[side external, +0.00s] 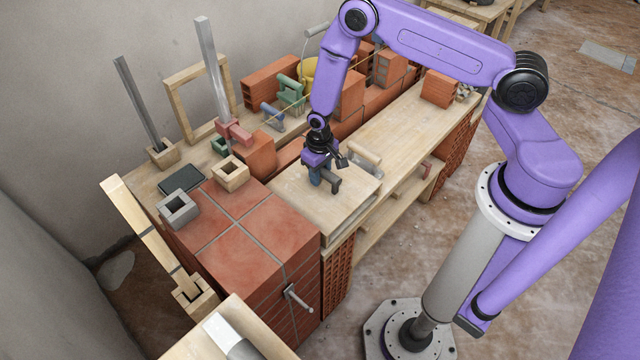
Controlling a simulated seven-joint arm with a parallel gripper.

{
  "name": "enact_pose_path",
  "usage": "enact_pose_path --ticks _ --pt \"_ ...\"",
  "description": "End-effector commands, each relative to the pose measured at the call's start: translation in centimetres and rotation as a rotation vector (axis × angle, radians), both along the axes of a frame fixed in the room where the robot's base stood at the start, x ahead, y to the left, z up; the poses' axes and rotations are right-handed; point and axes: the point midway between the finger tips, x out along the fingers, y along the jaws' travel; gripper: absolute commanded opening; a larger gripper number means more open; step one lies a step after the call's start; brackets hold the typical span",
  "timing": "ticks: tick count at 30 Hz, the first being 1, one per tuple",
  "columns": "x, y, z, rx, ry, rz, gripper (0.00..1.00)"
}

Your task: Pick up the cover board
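A pale wooden board (300,208) lies flat at the near end of the workbench, beside the red brick block; it looks like the cover board. A small blue and dark grey handle-like piece (332,185) stands on it. My gripper (328,168) points down just above this piece, over the back part of the board. A dark finger shows on its right side; the other is hidden or too small to make out. I cannot tell whether the fingers touch the piece or how far apart they are.
A large red brick block (240,232) stands left of the board, with a metal bar handle (298,297) on its front. Upright metal bars (212,70), a wooden frame (187,90), clamps (290,93), a yellow bucket (307,70) and bricks (438,88) crowd the bench. The long plank (410,125) is mostly clear.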

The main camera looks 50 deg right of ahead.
Motion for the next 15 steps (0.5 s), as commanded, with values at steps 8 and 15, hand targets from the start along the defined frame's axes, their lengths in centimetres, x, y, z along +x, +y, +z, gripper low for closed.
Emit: enact_pose_path --ticks 8,15 --pt "0.0 0.0 0.1 0.000 -0.001 0.000 0.00" --pt "0.2 0.1 1.2 0.001 -0.003 0.000 0.00"
